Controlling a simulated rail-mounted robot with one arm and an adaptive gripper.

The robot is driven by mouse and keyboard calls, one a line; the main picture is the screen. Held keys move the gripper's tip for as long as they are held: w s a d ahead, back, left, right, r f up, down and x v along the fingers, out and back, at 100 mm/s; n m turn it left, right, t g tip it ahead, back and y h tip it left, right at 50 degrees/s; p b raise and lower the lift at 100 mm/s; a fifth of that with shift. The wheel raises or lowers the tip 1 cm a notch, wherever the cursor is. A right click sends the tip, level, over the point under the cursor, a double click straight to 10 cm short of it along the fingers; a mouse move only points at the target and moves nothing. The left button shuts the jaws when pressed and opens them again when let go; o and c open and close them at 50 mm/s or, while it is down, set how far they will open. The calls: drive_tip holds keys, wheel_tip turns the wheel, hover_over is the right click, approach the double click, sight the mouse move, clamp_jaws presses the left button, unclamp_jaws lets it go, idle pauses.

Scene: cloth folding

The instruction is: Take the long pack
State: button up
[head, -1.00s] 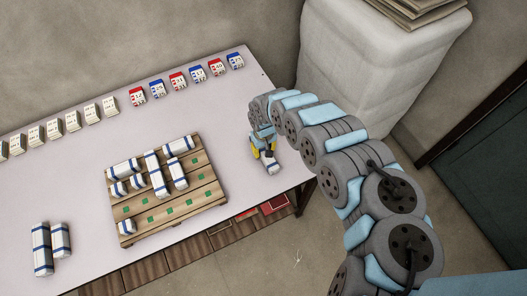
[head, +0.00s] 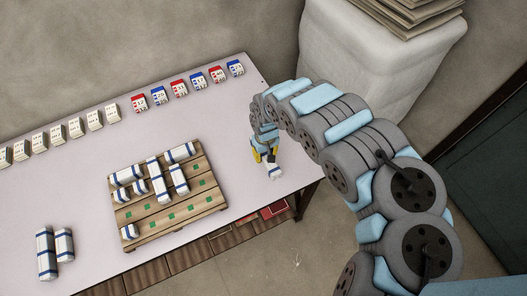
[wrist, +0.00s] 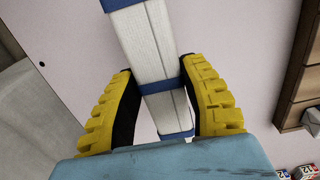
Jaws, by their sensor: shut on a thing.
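My gripper (head: 265,154) is at the right end of the table and shut on a white pack with blue bands (head: 274,172). In the wrist view, the pack (wrist: 150,40) runs lengthwise between the yellow fingers (wrist: 160,105) and past the top edge, so its far end is out of view. The gripper body and fingers hide part of it in the head view. I cannot tell whether it touches the table or is just above it.
A wooden pallet (head: 190,219) left of my gripper bears several blue-banded white packs and green squares. Two more packs (head: 46,254) lie at the table's lower left. Numbered blocks (head: 179,88) line the back edge. A wrapped white stack (head: 375,75) stands beyond the table's right end.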

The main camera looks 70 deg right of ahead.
sight(270, 165)
drive_tip(key=s+a+r+p, duration=0.2)
drive_tip(key=r, duration=0.1)
drive_tip(key=s+a+r+p, duration=0.1)
drive_tip(key=p, duration=0.1)
drive_tip(key=shift+s+a+r, duration=0.15)
drive_tip(key=shift+r, duration=0.15)
drive_tip(key=s+a+r+p, duration=0.2)
drive_tip(key=s+a+p, duration=0.2)
drive_tip(key=p, duration=0.7)
drive_tip(key=shift+s+a+r+p, duration=0.35)
drive_tip(key=shift+a+r, duration=0.05)
drive_tip(key=shift+a, duration=0.2)
